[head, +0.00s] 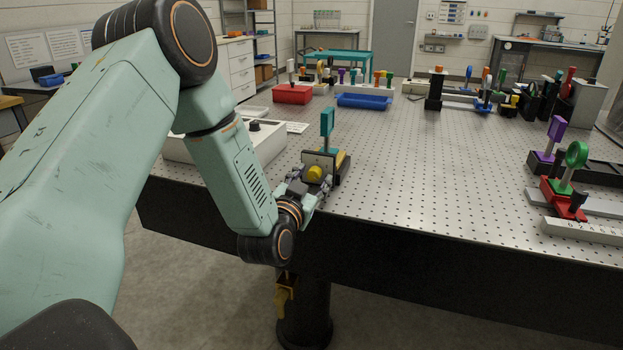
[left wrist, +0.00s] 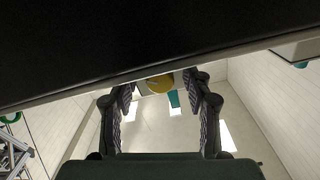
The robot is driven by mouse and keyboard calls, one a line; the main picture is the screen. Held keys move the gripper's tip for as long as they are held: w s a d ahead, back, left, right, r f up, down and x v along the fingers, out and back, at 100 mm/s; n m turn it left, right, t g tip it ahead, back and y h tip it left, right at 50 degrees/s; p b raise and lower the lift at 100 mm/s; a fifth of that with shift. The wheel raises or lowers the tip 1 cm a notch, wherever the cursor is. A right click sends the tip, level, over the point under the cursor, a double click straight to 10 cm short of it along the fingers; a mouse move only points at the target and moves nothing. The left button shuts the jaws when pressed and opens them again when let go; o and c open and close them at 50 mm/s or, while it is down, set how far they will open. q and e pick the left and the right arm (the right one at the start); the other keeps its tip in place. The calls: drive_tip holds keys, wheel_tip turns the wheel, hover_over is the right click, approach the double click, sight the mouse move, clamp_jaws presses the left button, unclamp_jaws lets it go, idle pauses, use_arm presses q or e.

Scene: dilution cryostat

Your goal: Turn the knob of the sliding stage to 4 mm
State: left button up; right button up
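The sliding stage (head: 335,160) stands near the front edge of the metal table, with a dark plate facing me and a teal post (head: 327,122) on top. Its yellow knob (head: 315,173) faces the front edge. My left gripper (head: 311,188) is in front of the stage at the table edge. In the left wrist view its two fingers are spread wide, and the yellow knob (left wrist: 159,84) shows between their tips, apart from both. Any scale on the stage is too small to read. My right gripper is not in view.
A pale box (head: 262,142) with a dark knob stands just left of the stage. A red bin (head: 292,94) and a blue tray (head: 363,101) are farther back. Coloured optics mounts (head: 563,182) stand at the right. The table right of the stage is clear.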

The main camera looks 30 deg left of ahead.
use_arm(q)
drive_tip(key=v, duration=1.2)
idle(0.5)
drive_tip(key=s+d+f+n+g+h, duration=0.1)
drive_tip(key=s+d+f+g, duration=0.15)
drive_tip(key=f, duration=0.35)
drive_tip(key=s+d+f+n+g+h, duration=0.1)
drive_tip(key=s+d+f+g+h, duration=0.15)
drive_tip(key=f, duration=0.25)
drive_tip(key=s+d+f+g+h, duration=0.1)
drive_tip(key=s+d+f+g, duration=0.1)
drive_tip(key=f+g, duration=0.3)
drive_tip(key=s+d+f+g, duration=0.1)
drive_tip(key=s+f+g, duration=0.1)
drive_tip(key=s+f, duration=0.2)
drive_tip(key=s+d+f+g, duration=0.1)
drive_tip(key=s+f+g, duration=0.2)
drive_tip(key=s, duration=0.7)
drive_tip(key=s+d+f+m+g, duration=0.1)
drive_tip(key=s+f+g, duration=0.1)
drive_tip(key=s+f, duration=0.4)
drive_tip(key=shift+s+d+f+g, duration=0.25)
drive_tip(key=shift+s+g, duration=0.05)
drive_tip(key=shift+s, duration=0.65)
